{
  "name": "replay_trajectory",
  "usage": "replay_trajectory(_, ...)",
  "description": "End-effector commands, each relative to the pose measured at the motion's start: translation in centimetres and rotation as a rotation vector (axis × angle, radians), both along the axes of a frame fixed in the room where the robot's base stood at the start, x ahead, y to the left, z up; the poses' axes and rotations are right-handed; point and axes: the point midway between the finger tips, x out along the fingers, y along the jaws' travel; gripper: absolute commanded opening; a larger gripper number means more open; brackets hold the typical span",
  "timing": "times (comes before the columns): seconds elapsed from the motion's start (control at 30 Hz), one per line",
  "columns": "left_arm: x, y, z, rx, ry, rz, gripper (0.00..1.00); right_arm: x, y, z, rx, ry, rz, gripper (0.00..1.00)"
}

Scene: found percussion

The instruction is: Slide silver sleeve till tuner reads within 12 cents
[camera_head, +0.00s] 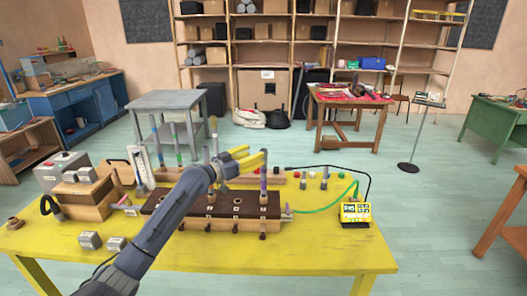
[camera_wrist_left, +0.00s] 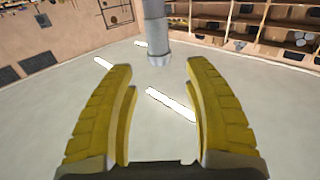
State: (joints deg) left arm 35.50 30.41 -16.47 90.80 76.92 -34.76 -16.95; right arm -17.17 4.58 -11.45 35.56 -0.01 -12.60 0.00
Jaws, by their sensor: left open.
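My left gripper (camera_head: 252,158) is open above the dark brown block (camera_head: 237,206) on the yellow table. Its two yellow fingers point to the right, near the top of an upright tube with a purple band (camera_head: 263,184). In the left wrist view the open fingers (camera_wrist_left: 160,85) show nothing between their pads. A grey cylinder with a wider collar (camera_wrist_left: 157,52) stands beyond them; I cannot tell whether it is the silver sleeve. The yellow tuner (camera_head: 355,213) sits at the table's right; its reading is too small to read. My right gripper is not in view.
A green cable (camera_head: 325,205) runs from the block's right end toward the tuner, and a black cable (camera_head: 345,169) arches behind. Small pegs (camera_head: 303,180) stand behind the block. Wooden and grey boxes (camera_head: 84,197) crowd the left. The table's front right (camera_head: 325,255) is clear.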

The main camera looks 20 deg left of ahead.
Motion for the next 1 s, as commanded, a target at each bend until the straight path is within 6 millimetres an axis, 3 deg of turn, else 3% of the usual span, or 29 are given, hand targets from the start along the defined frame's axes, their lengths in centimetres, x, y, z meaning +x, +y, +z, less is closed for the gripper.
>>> replay_trajectory(0.4, 4.2, -2.4, 0.0, -0.001, 0.001, 0.001, 0.51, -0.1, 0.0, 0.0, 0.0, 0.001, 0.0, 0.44)
replay_trajectory(0.97, 4.9, -2.8, -0.1, 0.0, 0.0, 0.0, 0.51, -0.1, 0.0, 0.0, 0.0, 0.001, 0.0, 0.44)
replay_trajectory(1.0, 4.9, -2.8, -0.1, 0.0, 0.0, 0.0, 0.46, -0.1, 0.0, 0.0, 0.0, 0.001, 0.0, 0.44)
